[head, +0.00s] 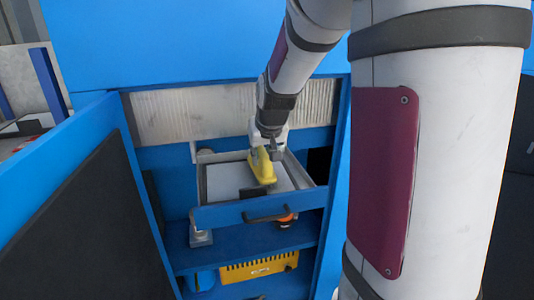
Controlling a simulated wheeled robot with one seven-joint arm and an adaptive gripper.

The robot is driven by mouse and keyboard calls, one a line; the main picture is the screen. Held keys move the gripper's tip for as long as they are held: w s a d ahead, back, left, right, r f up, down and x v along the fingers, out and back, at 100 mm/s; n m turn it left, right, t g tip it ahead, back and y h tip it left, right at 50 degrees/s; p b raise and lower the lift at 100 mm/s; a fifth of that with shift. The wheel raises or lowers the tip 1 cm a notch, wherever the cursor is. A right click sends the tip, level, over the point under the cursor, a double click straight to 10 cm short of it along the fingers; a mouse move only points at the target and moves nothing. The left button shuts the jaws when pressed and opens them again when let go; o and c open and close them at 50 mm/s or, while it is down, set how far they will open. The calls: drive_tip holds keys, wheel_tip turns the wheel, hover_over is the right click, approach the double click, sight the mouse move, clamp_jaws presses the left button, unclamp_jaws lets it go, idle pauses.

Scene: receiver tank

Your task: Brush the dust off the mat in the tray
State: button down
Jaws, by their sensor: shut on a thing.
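My gripper (268,150) is inside the blue cabinet, over the pulled-out tray (240,213). It is shut on a yellow-handled brush (262,168), held tilted with its dark end (252,194) low, near the tray's front. I cannot tell whether the bristles touch the mat. The light grey mat (225,180) lies flat in the tray, partly covered by the brush and gripper. Dust on the mat is too small to make out.
The tray's blue front has a dark handle (266,216). Below it are an orange item (286,219) and a yellow box (258,268) on lower shelves. The open blue door (70,185) stands at left. My white arm fills the right side.

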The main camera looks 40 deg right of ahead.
drive_tip(key=shift+w+a+b, duration=0.15)
drive_tip(key=shift+w+a, duration=0.1)
drive_tip(key=shift+a, duration=0.35)
drive_tip(key=shift+w+a+b, duration=0.15)
drive_tip(key=shift+w+a, duration=0.1)
drive_tip(key=shift+a, duration=0.4)
drive_tip(key=shift+w+a+b, duration=0.15)
drive_tip(key=shift+w+a, duration=0.1)
drive_tip(key=shift+a, duration=0.35)
drive_tip(key=shift+w+a+f+b, duration=0.1)
drive_tip(key=shift+w+a+b, duration=0.2)
drive_tip(key=shift+a, duration=0.5)
drive_tip(key=shift+w+a+f+b, duration=0.1)
drive_tip(key=shift+w+a+b, duration=0.2)
drive_tip(key=shift+a, duration=0.5)
wheel_tip(320, 180, up, 6)
drive_tip(key=p, duration=0.3)
drive_tip(key=shift+r, duration=0.15)
drive_tip(key=shift+r, duration=0.1)
drive_tip(key=shift+r+p, duration=0.65)
drive_tip(key=shift+r, duration=0.75)
